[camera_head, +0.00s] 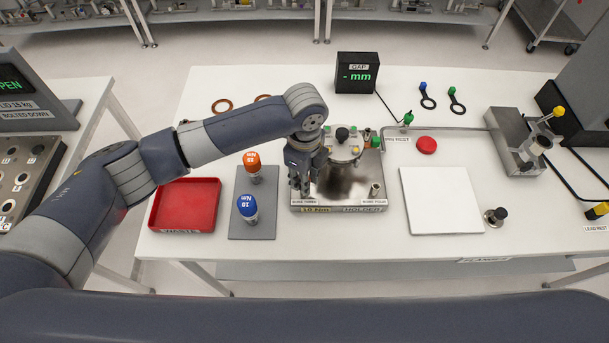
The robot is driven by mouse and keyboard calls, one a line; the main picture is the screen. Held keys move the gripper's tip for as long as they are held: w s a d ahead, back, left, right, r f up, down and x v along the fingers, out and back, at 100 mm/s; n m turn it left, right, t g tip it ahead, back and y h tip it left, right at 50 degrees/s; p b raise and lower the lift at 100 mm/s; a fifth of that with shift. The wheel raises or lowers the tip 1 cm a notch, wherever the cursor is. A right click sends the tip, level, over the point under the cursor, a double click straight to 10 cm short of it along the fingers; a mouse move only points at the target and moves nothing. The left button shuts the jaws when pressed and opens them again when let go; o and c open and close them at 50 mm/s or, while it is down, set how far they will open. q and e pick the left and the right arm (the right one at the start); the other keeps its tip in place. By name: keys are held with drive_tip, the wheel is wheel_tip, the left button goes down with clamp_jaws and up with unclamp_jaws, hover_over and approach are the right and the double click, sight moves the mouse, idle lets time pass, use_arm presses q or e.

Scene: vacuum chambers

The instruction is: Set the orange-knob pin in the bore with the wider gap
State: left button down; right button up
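My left gripper (300,184) points down over the left front of the steel holder plate (330,199), by the left bore label. It hides the bore there, and I cannot tell whether its fingers are open or hold anything. A small upright bore post (375,190) shows at the plate's right front, above the other bore label. The gap display (357,73) reads "- mm". A green-knob piece (408,118) stands by the pin rest label (398,139). My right gripper is out of view.
An orange-topped tool (252,164) and a blue-topped tool (247,207) stand on a grey pad left of the holder. A red waste tray (186,203) lies further left. A white square plate (441,199) lies to the right. A round flange (343,146) sits behind my gripper.

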use_arm(q)
drive_tip(key=shift+f, duration=0.1)
idle(0.3)
drive_tip(key=c, duration=1.3)
unclamp_jaws()
wheel_tip(320, 180, up, 2)
drive_tip(key=p, duration=0.2)
drive_tip(key=shift+r+p, duration=0.2)
drive_tip(key=shift+p, duration=0.2)
drive_tip(key=shift+r+p, duration=0.95)
drive_tip(key=shift+r, duration=1.3)
